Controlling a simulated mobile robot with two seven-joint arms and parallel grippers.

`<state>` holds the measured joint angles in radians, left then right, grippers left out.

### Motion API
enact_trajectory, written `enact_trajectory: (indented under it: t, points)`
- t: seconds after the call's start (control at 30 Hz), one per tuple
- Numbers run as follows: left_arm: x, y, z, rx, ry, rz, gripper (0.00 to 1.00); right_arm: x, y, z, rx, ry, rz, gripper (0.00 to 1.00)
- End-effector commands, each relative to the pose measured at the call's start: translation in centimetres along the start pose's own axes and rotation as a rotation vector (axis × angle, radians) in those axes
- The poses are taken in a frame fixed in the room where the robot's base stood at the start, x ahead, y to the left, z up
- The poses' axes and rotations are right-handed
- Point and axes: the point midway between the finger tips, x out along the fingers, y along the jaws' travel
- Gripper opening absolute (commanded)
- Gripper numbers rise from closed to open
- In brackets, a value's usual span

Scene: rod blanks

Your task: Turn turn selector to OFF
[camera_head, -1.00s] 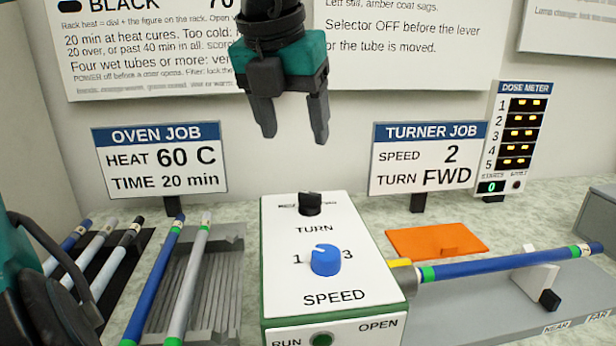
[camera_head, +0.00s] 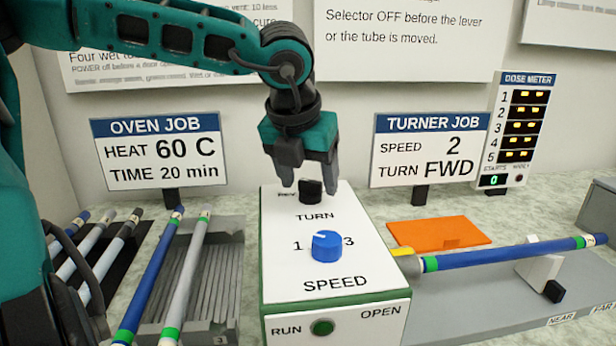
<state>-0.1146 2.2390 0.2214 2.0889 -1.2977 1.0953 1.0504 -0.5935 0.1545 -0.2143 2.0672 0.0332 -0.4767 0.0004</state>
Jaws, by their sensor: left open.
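The turn selector is a small black knob (camera_head: 311,191) at the far end of the white top of the turner box (camera_head: 283,262), above the word TURN. Its position labels are mostly covered by my gripper, so I cannot read where it points. My left gripper (camera_head: 308,187) points down with its fingers open, one on each side of the black knob. I cannot tell whether the fingers touch it. My right gripper is out of view.
A blue speed knob (camera_head: 326,246) sits nearer on the same box. A blue tube (camera_head: 510,258) extends from the box's right side. An orange plate (camera_head: 438,233) lies behind it. Several rods lie on racks at left. The turner job sign (camera_head: 430,150) stands behind, right.

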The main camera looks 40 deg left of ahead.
Motion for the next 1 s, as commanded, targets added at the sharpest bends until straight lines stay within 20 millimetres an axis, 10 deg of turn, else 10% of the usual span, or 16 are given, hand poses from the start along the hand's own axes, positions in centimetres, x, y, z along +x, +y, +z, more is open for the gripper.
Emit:
enact_trajectory:
  t: [0.23, 0.8, 1.0]
  points:
    - [0.06, 0.02, 0.01, -0.001, 0.000, 0.000, 0.66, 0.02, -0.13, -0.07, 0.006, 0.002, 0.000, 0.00]
    - [0.03, 0.02, 0.01, 0.000, 0.000, 0.000, 0.11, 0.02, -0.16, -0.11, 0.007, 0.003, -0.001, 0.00]
    - [0.05, 0.03, 0.00, 0.009, 0.000, -0.004, 0.10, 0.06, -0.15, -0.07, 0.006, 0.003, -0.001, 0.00]
